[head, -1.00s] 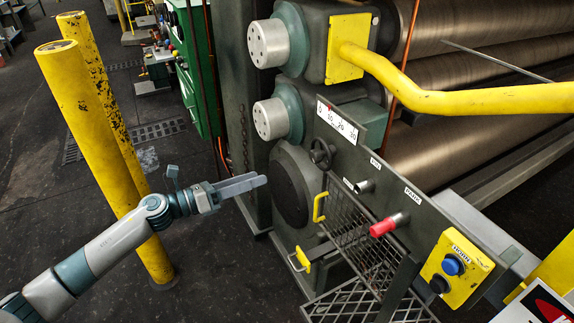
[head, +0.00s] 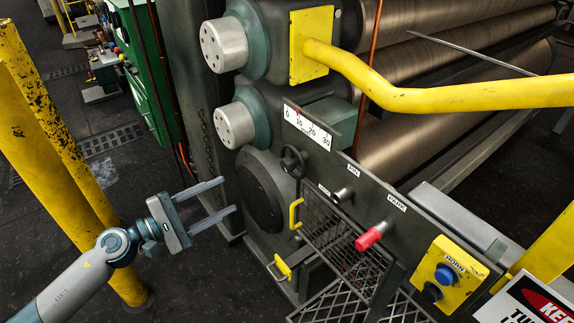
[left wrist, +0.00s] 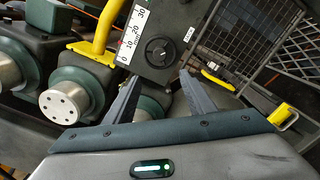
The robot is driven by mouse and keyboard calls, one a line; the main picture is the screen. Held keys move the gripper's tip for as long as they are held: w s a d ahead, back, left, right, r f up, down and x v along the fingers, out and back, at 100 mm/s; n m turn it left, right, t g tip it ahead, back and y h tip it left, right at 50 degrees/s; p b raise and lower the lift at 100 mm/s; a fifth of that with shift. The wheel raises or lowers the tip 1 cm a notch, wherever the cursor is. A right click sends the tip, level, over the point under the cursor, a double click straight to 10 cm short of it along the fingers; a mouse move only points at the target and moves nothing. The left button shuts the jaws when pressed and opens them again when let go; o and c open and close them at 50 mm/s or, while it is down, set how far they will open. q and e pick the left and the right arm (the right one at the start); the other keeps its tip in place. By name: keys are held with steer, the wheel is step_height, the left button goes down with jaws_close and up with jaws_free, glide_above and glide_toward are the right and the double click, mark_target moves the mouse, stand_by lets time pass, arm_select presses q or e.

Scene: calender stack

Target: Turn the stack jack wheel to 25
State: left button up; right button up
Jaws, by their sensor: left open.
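The stack jack wheel, a small black handwheel (head: 293,161), sits on the grey panel below a white scale (head: 308,128) marked 0, 10, 20, 30. A small red mark on the scale appears near 10. My left gripper (head: 229,195) is open and empty, left of the wheel and apart from it. In the left wrist view, the wheel (left wrist: 159,51) shows just beyond the gap between the fingertips (left wrist: 161,76), with the scale (left wrist: 134,33) to its left. My right gripper is in no view.
A yellow handle (head: 296,214) and mesh guard (head: 335,235) lie below the wheel. A red-tipped PARK knob (head: 369,239) and yellow HORN box (head: 450,275) are to the right. Yellow posts (head: 50,150) stand at left. A yellow rail (head: 430,97) crosses above.

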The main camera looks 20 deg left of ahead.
arm_select(q)
steer(key=shift+w+d, duration=0.1)
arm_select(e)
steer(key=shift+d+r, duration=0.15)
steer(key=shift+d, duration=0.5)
arm_select(q)
steer(key=p, duration=0.5)
glide_toward(283, 167)
steer(key=p+x, duration=0.3)
steer(key=x, duration=0.4)
steer(key=shift+w+d+r+p, duration=0.1)
steer(key=shift+r+p, duration=0.1)
steer(key=shift+p, duration=0.1)
steer(key=shift+w+d+f, duration=0.1)
steer(key=shift+w+d, duration=0.25)
steer(key=shift+w, duration=0.1)
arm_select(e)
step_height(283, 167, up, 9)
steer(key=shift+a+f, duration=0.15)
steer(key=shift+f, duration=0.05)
